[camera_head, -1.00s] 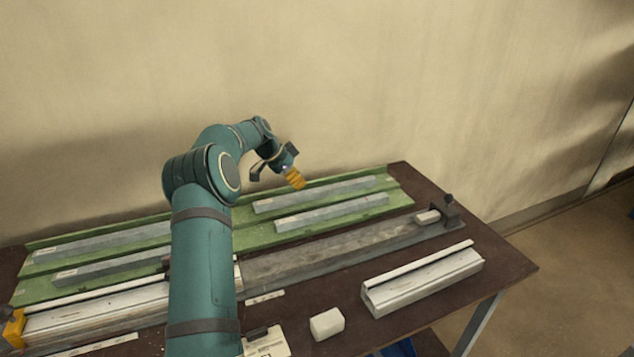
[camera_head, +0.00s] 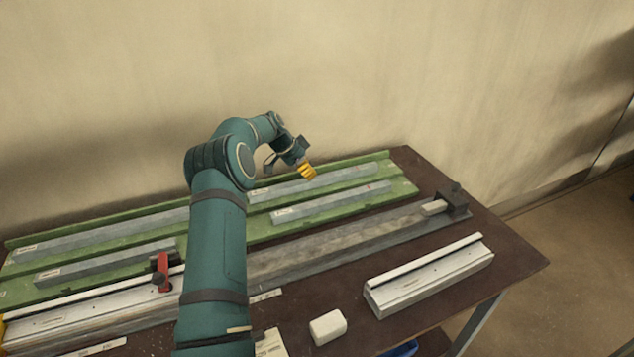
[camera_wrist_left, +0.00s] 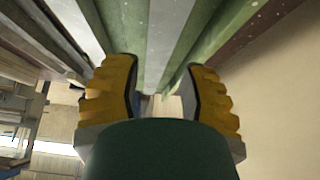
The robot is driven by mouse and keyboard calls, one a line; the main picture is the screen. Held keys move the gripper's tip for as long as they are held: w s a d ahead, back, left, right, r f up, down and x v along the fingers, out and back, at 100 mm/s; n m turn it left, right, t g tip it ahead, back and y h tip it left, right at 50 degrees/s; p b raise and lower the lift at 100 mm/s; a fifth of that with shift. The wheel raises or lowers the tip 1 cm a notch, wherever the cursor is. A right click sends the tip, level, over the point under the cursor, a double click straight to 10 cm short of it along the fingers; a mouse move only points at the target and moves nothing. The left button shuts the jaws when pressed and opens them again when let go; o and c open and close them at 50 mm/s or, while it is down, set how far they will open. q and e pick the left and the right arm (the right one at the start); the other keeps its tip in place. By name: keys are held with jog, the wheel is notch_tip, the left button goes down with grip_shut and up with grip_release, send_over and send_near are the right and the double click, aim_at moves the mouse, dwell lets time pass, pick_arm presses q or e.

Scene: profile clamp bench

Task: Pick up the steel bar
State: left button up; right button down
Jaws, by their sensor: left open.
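Several grey steel bars lie in a green tray (camera_head: 405,184). The back right bar (camera_head: 345,180) and the front right bar (camera_head: 335,204) are to the right of my left arm. The back left bar (camera_head: 100,232) and front left bar (camera_head: 100,262) are to its left; my arm hides part of the tray. My left gripper (camera_head: 307,172), with yellow fingers, is over the back right bar in the head view. In the left wrist view the gripper (camera_wrist_left: 161,95) is open and empty, with a grey bar (camera_wrist_left: 168,40) running between its fingers. My right gripper is not in view.
In front of the tray lie a long grey rail (camera_head: 330,243) with a dark end stop (camera_head: 454,201) and a red clamp (camera_head: 162,270). A pale profile (camera_head: 430,275) and a white block (camera_head: 328,327) lie on the dark table (camera_head: 510,262). A wall stands behind.

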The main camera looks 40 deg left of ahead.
aim_at(315, 179)
pick_arm(q)
jog(key=x, duration=0.5)
jog(key=shift+s+f+b, duration=0.15)
jog(key=shift+s+b, duration=0.1)
jog(key=shift+b, duration=0.05)
jog(key=shift+w+d+f, duration=0.1)
jog(key=shift+w+f, duration=0.2)
jog(key=shift+f, duration=0.1)
jog(key=shift+o, duration=0.2)
grip_shut()
jog(key=shift+r, duration=0.15)
